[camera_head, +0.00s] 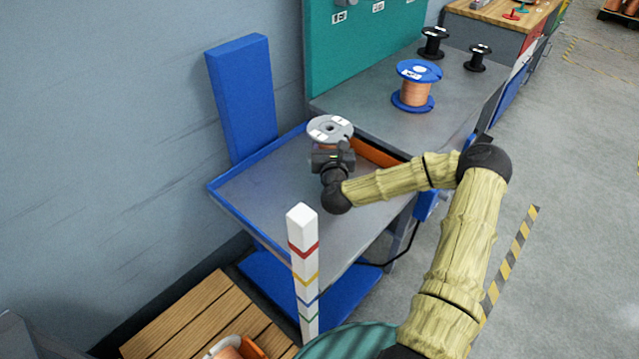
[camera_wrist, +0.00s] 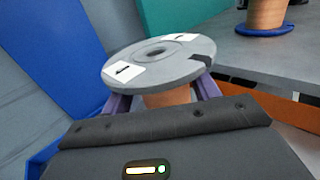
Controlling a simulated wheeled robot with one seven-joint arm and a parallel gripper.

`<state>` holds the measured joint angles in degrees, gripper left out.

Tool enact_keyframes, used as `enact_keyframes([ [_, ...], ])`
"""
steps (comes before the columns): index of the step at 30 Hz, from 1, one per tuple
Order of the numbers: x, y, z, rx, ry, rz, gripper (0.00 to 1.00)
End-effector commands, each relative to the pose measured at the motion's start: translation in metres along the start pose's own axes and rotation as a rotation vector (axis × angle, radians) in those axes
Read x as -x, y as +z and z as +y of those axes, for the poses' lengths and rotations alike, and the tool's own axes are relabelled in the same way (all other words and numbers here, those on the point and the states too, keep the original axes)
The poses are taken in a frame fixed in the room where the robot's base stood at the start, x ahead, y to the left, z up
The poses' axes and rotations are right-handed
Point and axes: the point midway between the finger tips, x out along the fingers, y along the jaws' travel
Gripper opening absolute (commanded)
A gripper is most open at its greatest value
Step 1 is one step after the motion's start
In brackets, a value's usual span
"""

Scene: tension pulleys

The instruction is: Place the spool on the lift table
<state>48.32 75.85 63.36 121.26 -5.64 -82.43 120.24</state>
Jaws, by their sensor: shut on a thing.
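A spool with a grey top flange (camera_head: 330,128) and copper-coloured winding is at the far end of the lift table, and its flange fills the middle of the wrist view (camera_wrist: 158,62). My gripper (camera_head: 333,150) is shut on the spool. In the wrist view, its purple fingers (camera_wrist: 163,98) stand on both sides of the winding, under the top flange. The lift table (camera_head: 290,195) has a grey top and a blue rim. The spool is upright over the table; its lower flange is hidden, so I cannot tell whether it touches the top.
A grey bench (camera_head: 380,110) adjoins the table's far side, with a blue-flanged copper spool (camera_head: 415,92) and two black spools. An orange strip (camera_head: 378,153) edges the bench side. A striped white post (camera_head: 303,260) stands at the near edge. Most of the tabletop is clear.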

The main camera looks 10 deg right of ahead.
Motion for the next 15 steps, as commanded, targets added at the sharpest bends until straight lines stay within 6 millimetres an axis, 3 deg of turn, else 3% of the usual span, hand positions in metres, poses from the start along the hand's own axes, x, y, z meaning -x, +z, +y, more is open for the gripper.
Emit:
enact_keyframes([
  [9, 0.000, -0.052, 0.001, -0.001, 0.001, -0.001, 0.20],
  [15, 0.000, -0.056, 0.000, 0.000, 0.000, -0.004, 0.20],
])
